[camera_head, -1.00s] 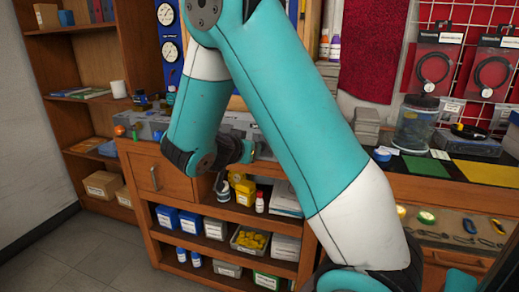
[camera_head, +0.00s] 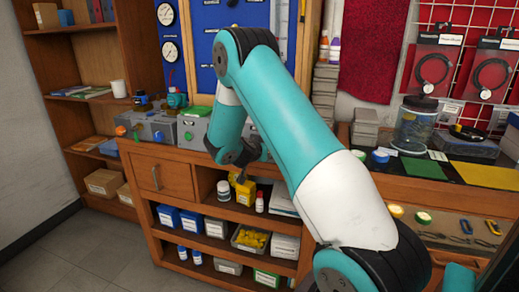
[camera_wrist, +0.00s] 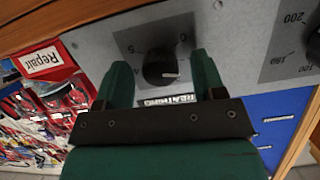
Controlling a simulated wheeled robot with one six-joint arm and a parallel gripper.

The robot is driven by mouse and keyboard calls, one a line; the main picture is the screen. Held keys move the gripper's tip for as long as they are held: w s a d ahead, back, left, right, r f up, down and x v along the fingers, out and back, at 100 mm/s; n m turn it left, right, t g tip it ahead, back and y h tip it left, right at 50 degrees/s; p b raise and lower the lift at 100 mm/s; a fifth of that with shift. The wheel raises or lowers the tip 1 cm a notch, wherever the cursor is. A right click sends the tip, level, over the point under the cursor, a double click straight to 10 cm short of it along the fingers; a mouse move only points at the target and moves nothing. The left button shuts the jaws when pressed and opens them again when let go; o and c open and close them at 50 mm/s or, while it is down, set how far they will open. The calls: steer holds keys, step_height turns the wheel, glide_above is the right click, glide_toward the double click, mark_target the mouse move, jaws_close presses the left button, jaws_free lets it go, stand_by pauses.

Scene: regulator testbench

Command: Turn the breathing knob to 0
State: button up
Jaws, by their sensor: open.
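The breathing knob (camera_wrist: 158,68) is black and round, on a grey panel (camera_wrist: 90,50) in the wrist view. A short pale mark on it lies toward its right side. Scale characters stand around it, among them a 5 at the upper left and a 0 at the upper right. Its label (camera_wrist: 180,99) is partly hidden by my gripper. My gripper (camera_wrist: 161,62) is open, with one green finger on each side of the knob. Whether the fingers touch it cannot be told. In the head view my gripper cannot be made out clearly beyond the dark wrist.
Another scale (camera_wrist: 291,45) with larger numbers lies at the right of the wrist view. In the head view, grey units (camera_head: 155,127) with coloured knobs stand on the wooden bench. A jar (camera_head: 414,125) and mats are at its right. Bottles and boxes fill the shelves below.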

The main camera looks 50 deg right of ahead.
steer(key=c, duration=0.9)
steer(key=n+g, duration=0.1)
steer(key=n, duration=0.3)
steer(key=n+g+h+b, duration=0.1)
steer(key=n, duration=0.3)
steer(key=shift+w+a+n, duration=0.1)
steer(key=shift+n, duration=0.2)
stand_by(0.4)
steer(key=o, duration=0.9)
